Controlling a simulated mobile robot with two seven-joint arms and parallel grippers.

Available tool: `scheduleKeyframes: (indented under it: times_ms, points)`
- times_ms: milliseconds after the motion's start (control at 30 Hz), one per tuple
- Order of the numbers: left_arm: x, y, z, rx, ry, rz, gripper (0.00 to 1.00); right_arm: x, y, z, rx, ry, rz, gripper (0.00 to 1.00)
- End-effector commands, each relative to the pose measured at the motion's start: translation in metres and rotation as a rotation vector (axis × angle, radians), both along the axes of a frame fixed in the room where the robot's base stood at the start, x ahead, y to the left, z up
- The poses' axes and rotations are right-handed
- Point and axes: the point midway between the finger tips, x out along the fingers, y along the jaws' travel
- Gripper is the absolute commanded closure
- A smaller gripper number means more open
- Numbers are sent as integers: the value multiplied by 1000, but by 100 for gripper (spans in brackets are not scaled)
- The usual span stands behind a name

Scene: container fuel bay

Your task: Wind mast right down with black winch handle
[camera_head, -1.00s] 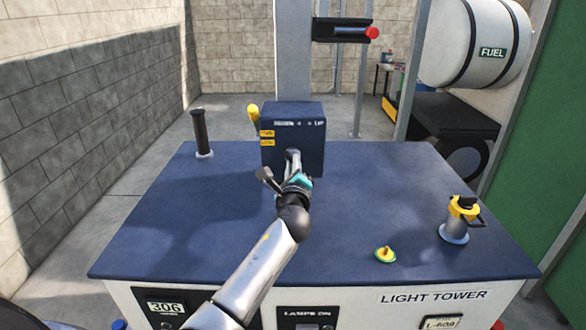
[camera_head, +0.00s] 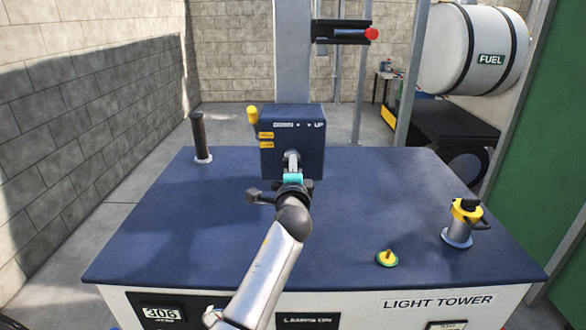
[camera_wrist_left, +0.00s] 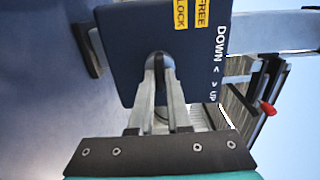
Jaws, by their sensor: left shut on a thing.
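The winch box (camera_head: 310,155) is a dark blue block at the foot of the grey mast (camera_head: 293,60), with DOWN and UP marked on its front. A yellow knob (camera_head: 253,115) stands at its left side by the yellow FREE and LOCK labels (camera_wrist_left: 191,15). My left gripper (camera_head: 291,158) is at the box's front face. In the left wrist view its fingers (camera_wrist_left: 159,78) are shut on a small dark part, the black winch handle (camera_wrist_left: 158,60), mostly hidden between them. The handle's crank arm cannot be made out. My right gripper is not in view.
The blue deck (camera_head: 370,200) carries a dark upright post (camera_head: 200,137), a yellow-topped fitting (camera_head: 460,220) and a small yellow-green knob (camera_head: 387,258). A white fuel tank (camera_head: 472,50) is behind right.

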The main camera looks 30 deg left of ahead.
Motion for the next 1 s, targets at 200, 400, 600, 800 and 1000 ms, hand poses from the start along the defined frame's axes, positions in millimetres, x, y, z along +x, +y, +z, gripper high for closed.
scheduleKeyframes:
  times_ms: [200, 400, 600, 800, 1000]
  points:
    - [0, -1, 0, -24, -13, -1, 100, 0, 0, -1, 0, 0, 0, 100]
    - [0, 0, 0, -24, -14, -1, 100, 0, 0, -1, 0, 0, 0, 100]
    - [0, 0, 0, -24, -13, -1, 78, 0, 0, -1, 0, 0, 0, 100]
    - [0, 0, 0, -22, -12, -1, 56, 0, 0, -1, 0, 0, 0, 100]
    - [0, 0, 0, -20, -13, 0, 55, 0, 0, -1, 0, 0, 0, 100]
